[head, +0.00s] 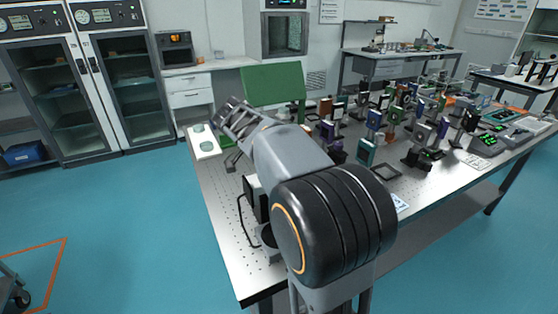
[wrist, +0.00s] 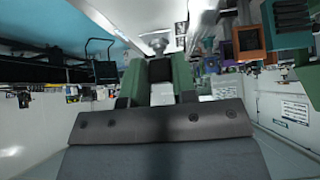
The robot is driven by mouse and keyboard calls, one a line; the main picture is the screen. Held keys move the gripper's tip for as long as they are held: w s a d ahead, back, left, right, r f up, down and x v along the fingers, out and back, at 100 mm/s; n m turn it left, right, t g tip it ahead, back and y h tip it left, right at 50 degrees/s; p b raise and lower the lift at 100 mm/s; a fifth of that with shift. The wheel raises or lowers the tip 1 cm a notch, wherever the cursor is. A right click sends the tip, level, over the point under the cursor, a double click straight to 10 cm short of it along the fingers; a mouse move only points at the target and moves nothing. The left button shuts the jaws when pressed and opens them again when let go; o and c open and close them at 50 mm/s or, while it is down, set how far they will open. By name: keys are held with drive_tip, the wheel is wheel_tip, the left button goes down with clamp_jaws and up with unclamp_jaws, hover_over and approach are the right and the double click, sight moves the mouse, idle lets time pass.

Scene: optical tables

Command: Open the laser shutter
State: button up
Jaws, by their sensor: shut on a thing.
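My gripper (head: 230,116) is over the left end of the optical table (head: 222,213), near a green panel (head: 272,84). In the wrist view its two dark green fingers (wrist: 157,82) stand close together, shut on a small grey part (wrist: 160,70) between them. A silver round-ended piece (wrist: 159,44) shows just beyond the fingertips. I cannot tell for sure which of these is the laser shutter; my arm hides part of the table and the gripped part in the head view.
Many optic mounts (head: 374,121) crowd the middle and right of the table. A white board with green discs (head: 203,141) lies at its left edge. A black box (head: 256,197) stands beside my arm. The blue floor on the left is mostly clear.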

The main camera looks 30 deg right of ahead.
drive_tip(key=o, duration=0.9)
drive_tip(key=p+v, duration=0.1)
drive_tip(key=v, duration=1.2)
drive_tip(key=shift+a+r+p, duration=0.25)
drive_tip(key=shift+r+p, duration=0.05)
drive_tip(key=shift+p, duration=0.05)
